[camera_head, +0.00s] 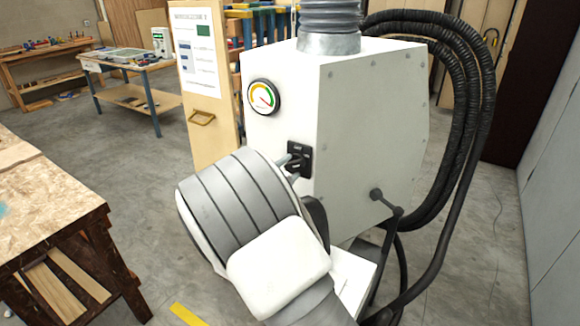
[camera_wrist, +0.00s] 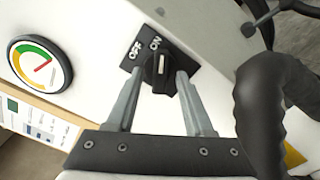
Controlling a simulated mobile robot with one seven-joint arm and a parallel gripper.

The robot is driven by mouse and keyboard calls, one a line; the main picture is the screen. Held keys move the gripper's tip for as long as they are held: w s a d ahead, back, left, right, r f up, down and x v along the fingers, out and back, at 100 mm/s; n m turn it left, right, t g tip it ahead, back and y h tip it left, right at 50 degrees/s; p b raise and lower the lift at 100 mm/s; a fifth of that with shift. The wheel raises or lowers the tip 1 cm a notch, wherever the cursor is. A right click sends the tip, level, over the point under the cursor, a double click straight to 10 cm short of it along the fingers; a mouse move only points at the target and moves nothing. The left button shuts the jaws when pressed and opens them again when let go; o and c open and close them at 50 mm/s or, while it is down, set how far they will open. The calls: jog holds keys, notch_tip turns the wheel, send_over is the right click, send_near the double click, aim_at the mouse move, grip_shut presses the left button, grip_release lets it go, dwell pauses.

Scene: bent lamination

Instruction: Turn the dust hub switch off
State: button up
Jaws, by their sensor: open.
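The dust hub (camera_head: 372,115) is a white cabinet in the middle of the head view. Its switch (camera_head: 300,150) is a black plate on the front face. In the wrist view the plate is marked OFF and ON, and its black rotary knob (camera_wrist: 161,74) has a white mark that points toward ON. My gripper (camera_head: 289,168) is at the switch. In the wrist view my gripper (camera_wrist: 160,74) is open, with one grey finger on each side of the knob. I cannot tell whether either finger touches it.
A round gauge (camera_head: 264,97) sits left of the switch on the hub. Black hoses (camera_head: 470,100) loop down its right side. A wooden workbench (camera_head: 45,205) stands at left. A wooden board with a poster (camera_head: 197,50) stands behind the hub. Open floor lies between.

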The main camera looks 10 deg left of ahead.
jog(key=shift+w+d, duration=0.15)
jog(key=shift+w, duration=0.35)
grip_shut()
jog(key=shift+n, duration=0.3)
jog(key=n+p, duration=0.1)
jog(key=n, duration=0.4)
jog(key=shift+n, duration=0.3)
jog(key=n+p, duration=0.2)
jog(key=n, duration=0.3)
jog(key=shift+n, duration=0.3)
jog(key=shift+f+p, duration=0.1)
jog(key=shift+p, duration=0.2)
